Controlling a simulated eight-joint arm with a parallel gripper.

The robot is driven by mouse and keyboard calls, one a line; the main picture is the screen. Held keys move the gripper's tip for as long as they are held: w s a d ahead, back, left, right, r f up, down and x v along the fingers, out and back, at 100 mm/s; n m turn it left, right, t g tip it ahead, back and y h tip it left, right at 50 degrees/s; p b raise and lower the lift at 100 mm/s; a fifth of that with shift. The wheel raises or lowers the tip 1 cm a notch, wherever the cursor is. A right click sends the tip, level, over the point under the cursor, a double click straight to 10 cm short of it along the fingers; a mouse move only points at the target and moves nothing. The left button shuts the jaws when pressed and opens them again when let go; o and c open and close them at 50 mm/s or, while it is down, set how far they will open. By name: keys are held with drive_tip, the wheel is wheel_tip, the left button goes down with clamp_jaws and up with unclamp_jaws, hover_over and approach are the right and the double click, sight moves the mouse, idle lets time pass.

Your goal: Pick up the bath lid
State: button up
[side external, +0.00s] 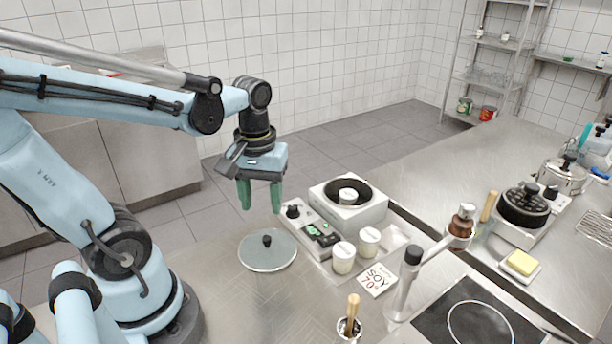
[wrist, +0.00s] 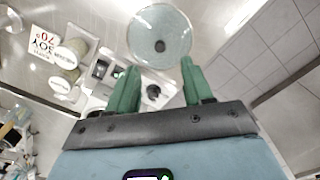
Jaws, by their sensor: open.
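The bath lid (side external: 267,251) is a round, clear glass disc with a black knob in its middle. It lies flat on the steel counter in the side view. It also shows in the wrist view (wrist: 160,28), beyond my fingertips. My gripper (side external: 259,208) has two green fingers pointing down, parted and empty. It hangs above the counter, behind the lid in the side view and apart from it. In the wrist view my gripper (wrist: 161,68) has its fingers on either side of the line to the knob.
A white bath unit (side external: 349,212) with a dark round opening and a control panel stands right of the lid. Two white jars (side external: 344,258) and a SOY 70° card (side external: 377,279) sit close by. A wooden-handled tool in a pot (side external: 351,316) stands in front. Counter left of the lid is clear.

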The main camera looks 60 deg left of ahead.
sight(266, 238)
drive_tip(key=shift+f, duration=2)
drive_tip(key=shift+w+a+f, duration=0.1)
drive_tip(key=shift+w+f, duration=0.05)
drive_tip(key=shift+f, duration=0.7)
drive_tip(key=shift+w+a+f, duration=0.1)
drive_tip(key=shift+w+f, duration=0.05)
drive_tip(key=shift+f, duration=1.55)
drive_tip(key=shift+c, duration=0.3)
clamp_jaws()
